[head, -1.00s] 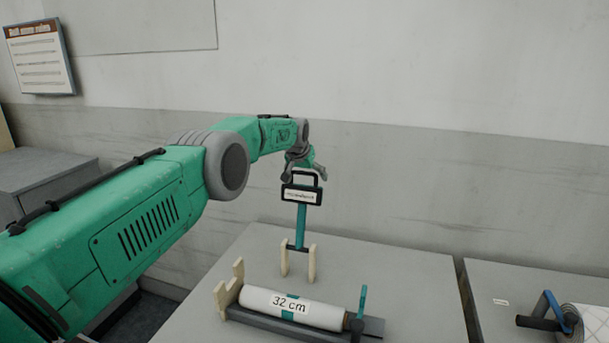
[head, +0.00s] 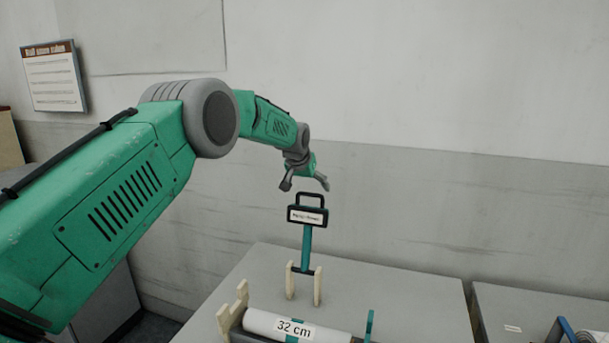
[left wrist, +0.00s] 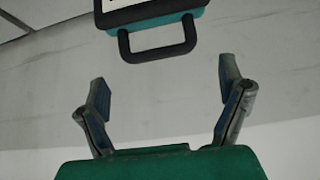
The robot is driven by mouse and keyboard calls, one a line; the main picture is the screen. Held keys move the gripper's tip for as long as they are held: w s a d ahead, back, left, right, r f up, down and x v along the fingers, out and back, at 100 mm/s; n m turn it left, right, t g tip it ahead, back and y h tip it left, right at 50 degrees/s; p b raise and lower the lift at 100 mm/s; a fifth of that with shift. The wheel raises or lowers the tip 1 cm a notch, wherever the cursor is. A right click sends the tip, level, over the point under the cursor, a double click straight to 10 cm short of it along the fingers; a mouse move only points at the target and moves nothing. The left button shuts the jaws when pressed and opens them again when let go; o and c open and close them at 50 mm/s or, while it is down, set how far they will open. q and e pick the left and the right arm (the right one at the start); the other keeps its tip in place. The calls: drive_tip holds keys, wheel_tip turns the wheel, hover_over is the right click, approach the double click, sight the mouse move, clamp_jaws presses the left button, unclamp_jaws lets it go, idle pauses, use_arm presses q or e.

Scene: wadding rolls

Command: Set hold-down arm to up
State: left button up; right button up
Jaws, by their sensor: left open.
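The hold-down arm (head: 306,247) is a teal bar standing upright between two pale wooden posts (head: 317,287). At its top is a dark-framed block with a white label (head: 306,216) and a black loop handle (head: 309,198). My left gripper (head: 305,186) is open and empty, just above the handle and apart from it. In the left wrist view the black handle (left wrist: 157,51) shows ahead of the open fingers (left wrist: 168,100), not between them. My right gripper is not in view.
A white roll labelled 32 cm (head: 262,322) lies in a cradle at the front of the grey table (head: 390,285). A second table (head: 500,300) stands at the right with a blue-handled item (head: 563,331). A notice (head: 54,77) hangs on the wall.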

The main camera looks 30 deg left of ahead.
use_arm(q)
drive_tip(key=v, duration=0.6)
drive_tip(key=shift+w+f, duration=0.1)
drive_tip(key=shift+f, duration=0.1)
